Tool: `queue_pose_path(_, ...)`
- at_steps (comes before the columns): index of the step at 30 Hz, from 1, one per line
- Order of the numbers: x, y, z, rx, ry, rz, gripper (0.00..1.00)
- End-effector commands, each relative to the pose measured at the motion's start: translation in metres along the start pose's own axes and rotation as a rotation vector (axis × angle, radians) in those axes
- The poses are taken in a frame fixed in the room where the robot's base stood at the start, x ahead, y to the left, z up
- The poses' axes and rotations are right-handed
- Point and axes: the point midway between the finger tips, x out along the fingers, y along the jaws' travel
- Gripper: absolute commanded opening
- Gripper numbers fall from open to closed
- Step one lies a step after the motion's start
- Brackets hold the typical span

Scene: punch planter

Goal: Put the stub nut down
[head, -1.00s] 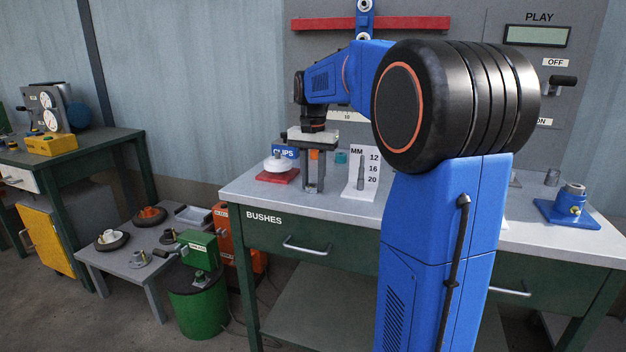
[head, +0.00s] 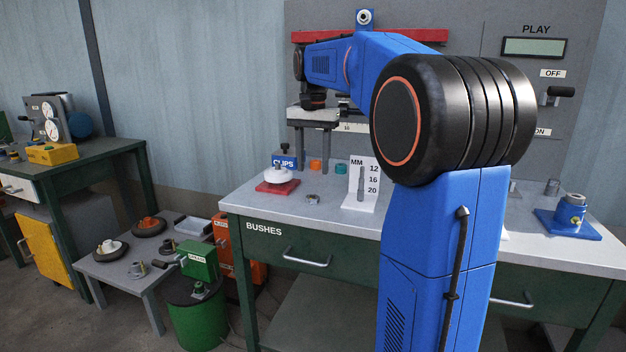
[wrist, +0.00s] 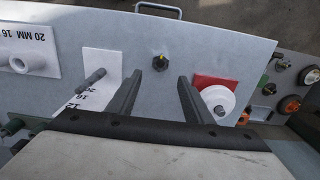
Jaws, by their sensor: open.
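The stub nut (head: 313,198), a small dark metal piece, sits on the bench top between the red pad and the white MM card. In the wrist view it is a dark nut (wrist: 160,62) on bare bench, just beyond the fingertips. My gripper (head: 313,166) is above the bench over the nut, fingers pointing down, apart and empty. The wrist view shows the two fingers (wrist: 161,78) spread with clear space between them.
A white disc piece (head: 279,175) rests on the red pad (head: 277,187) to the left. The MM card (head: 362,184) with a grey pin stands to the right. Behind are a blue CLIPS box (head: 285,161), an orange bush (head: 315,165) and a teal bush (head: 340,168).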

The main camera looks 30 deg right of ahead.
Motion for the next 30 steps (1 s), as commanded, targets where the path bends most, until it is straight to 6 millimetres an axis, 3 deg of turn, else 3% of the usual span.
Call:
queue_pose_path(7,-0.030,0.000,0.000,0.000,0.001,0.000,0.46)
queue_pose_path(16,-0.036,0.000,0.001,-0.002,0.001,0.000,0.46)
queue_pose_path(19,-0.035,0.002,0.009,-0.020,0.008,-0.005,0.46)
queue_pose_path(23,-0.027,0.007,0.037,-0.087,0.033,-0.022,0.46)
queue_pose_path(30,0.005,0.026,0.110,-0.272,0.106,-0.066,0.46)
